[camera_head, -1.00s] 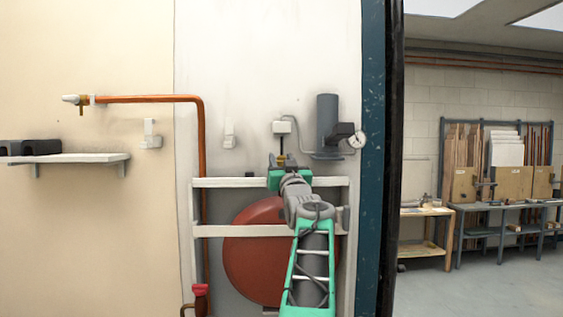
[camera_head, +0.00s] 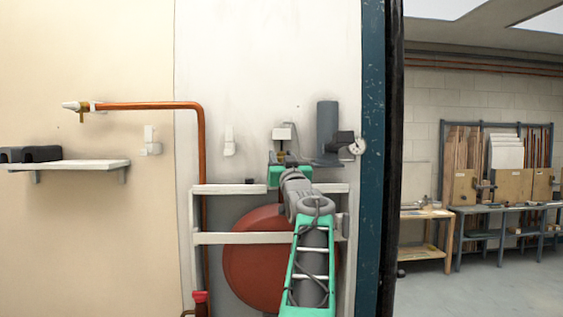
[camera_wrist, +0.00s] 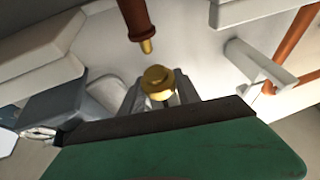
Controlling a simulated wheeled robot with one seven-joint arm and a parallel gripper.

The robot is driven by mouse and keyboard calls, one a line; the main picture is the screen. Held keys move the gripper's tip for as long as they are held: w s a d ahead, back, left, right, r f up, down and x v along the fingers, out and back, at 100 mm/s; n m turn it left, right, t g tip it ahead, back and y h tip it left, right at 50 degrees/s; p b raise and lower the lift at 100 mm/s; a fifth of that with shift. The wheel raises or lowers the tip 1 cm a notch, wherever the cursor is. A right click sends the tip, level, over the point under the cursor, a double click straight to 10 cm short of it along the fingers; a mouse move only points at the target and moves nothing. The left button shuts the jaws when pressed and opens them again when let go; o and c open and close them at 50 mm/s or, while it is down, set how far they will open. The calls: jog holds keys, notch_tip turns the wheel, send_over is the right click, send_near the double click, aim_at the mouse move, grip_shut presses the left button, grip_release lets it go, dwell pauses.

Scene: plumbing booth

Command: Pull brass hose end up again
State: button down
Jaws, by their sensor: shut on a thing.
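The brass hose end (camera_wrist: 158,82) is a round golden piece with a raised boss, in the middle of the wrist view. It also shows as a small brass spot (camera_head: 281,155) in the camera_head view, just below a white wall box (camera_head: 282,133). My gripper (camera_head: 283,160) is shut on the brass hose end, in front of the wall above the white frame. In the wrist view its grey fingers (camera_wrist: 160,97) lie on either side of the brass piece. The hose below it is mostly hidden by my gripper and arm.
A reddish-brown rod with a brass tip (camera_wrist: 138,20) is close by in the wrist view, apart from the hose end. A grey cylinder (camera_head: 327,125) and gauge (camera_head: 357,146) are right of my gripper. A white rail frame (camera_head: 230,189) and red disc (camera_head: 255,258) are below.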

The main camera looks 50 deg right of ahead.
jog(key=c, duration=0.9)
grip_release()
jog(key=shift+f, duration=0.1)
jog(key=b+v, duration=0.4)
jog(key=v, duration=0.4)
jog(key=shift+d, duration=0.1)
